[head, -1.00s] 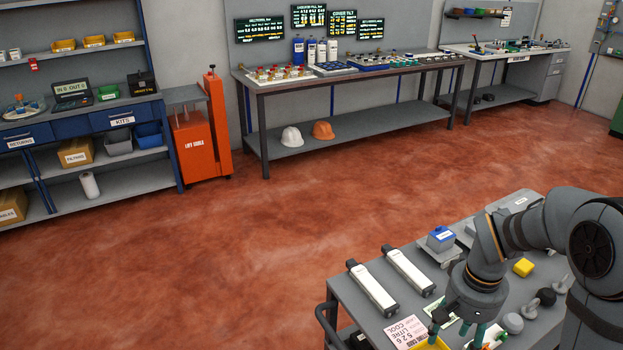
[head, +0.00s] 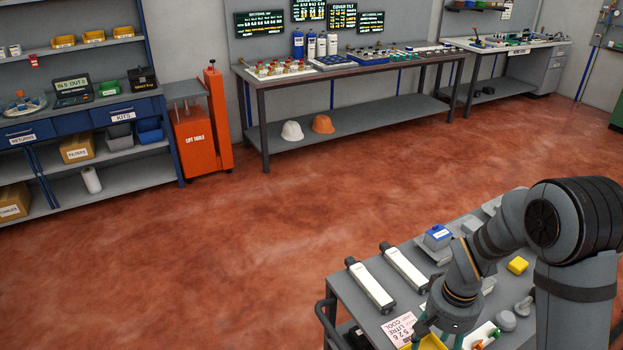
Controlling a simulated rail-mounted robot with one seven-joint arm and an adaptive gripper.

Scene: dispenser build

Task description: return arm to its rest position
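My arm stands at the lower right in the head view, bent over a grey cart (head: 350,287). My gripper (head: 436,342) points down over the cart's near part, with its teal fingers partly cut off by the bottom edge of the view. Whether the fingers are open or shut does not show. A yellow tray (head: 430,343) lies just below and behind the fingers. I cannot tell if the gripper touches it.
Shelves, a long workbench (head: 345,72) and an orange lift table (head: 196,140) stand far back. The red floor between is clear.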

